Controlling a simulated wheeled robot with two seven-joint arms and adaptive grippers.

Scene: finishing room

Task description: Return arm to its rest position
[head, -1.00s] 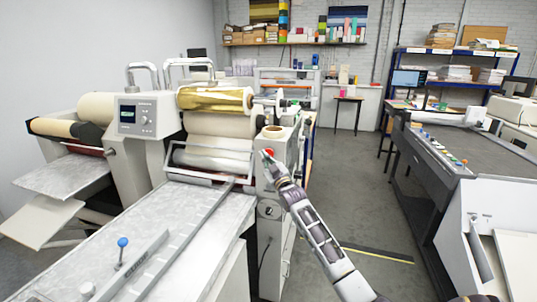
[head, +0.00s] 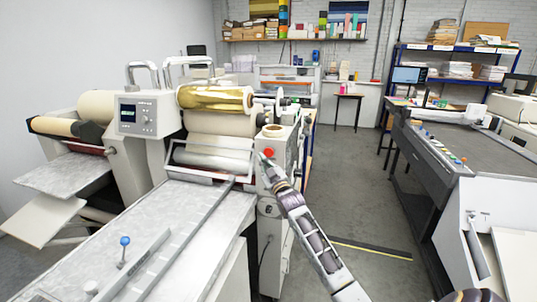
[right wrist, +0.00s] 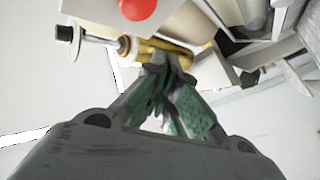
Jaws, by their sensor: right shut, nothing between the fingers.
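My right gripper (head: 264,157) is in front of the laminating machine's right-hand end housing, close to a red button (head: 268,153). In the right wrist view the fingers (right wrist: 166,62) are shut together with nothing between them. The red button also shows at the top of that view (right wrist: 137,8), apart from the fingertips. My right arm reaches in from the lower right of the head view. My left gripper is not in view.
The laminating machine carries a gold foil roll (head: 214,98) and a flat metal feed table (head: 160,235). A long grey machine (head: 445,150) stands at the right. Grey floor (head: 345,195) between them is clear, with a yellow-black strip.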

